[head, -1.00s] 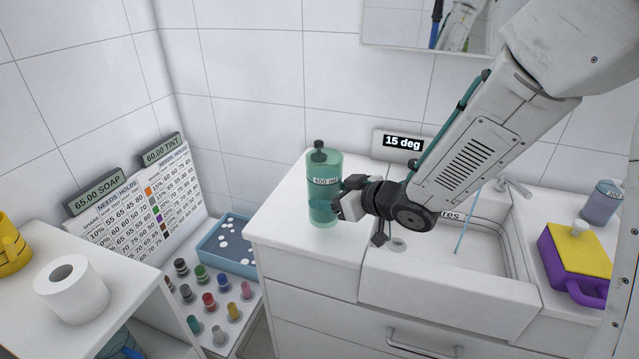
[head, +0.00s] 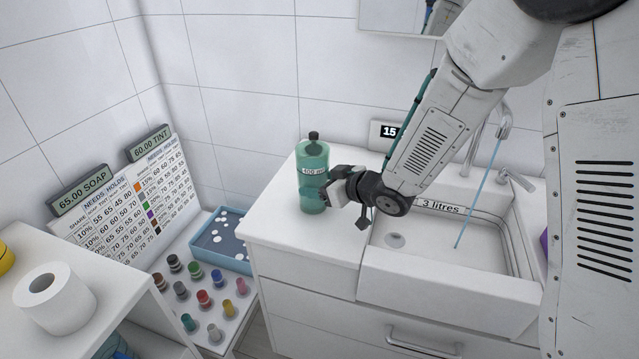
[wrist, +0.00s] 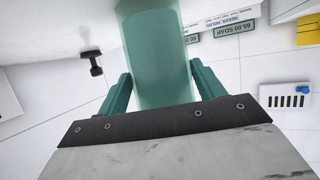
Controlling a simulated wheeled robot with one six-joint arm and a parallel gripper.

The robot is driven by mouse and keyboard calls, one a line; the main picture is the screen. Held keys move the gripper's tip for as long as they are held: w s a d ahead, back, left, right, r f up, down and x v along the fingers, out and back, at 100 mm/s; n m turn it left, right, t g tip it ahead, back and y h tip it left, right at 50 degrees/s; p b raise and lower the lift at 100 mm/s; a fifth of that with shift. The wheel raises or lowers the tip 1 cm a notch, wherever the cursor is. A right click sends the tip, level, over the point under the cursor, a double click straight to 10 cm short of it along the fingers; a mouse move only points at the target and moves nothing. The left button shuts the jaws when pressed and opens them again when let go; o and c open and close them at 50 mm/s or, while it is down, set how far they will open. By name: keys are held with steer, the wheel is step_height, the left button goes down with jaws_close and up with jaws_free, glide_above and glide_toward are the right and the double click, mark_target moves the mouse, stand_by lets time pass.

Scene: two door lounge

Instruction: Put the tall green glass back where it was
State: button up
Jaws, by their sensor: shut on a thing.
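The tall green glass (head: 314,185) is translucent and upright, with a "400 ml" label, over the left part of the white counter. I cannot tell whether its base touches the counter. My gripper (head: 330,190) reaches it from the right and is shut on it. In the wrist view the glass (wrist: 160,60) sits between the two green fingers (wrist: 161,90). A black knob (head: 313,136) shows at the glass's top in the head view; in the wrist view a black knob (wrist: 94,65) appears apart from the glass.
Left and lower are a blue tray (head: 232,258), several small bottles (head: 204,298) and a toilet roll (head: 52,295). Bare counter (head: 275,215) surrounds the glass's left side.

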steer(key=o, duration=1.2)
steer(key=shift+f, duration=0.15)
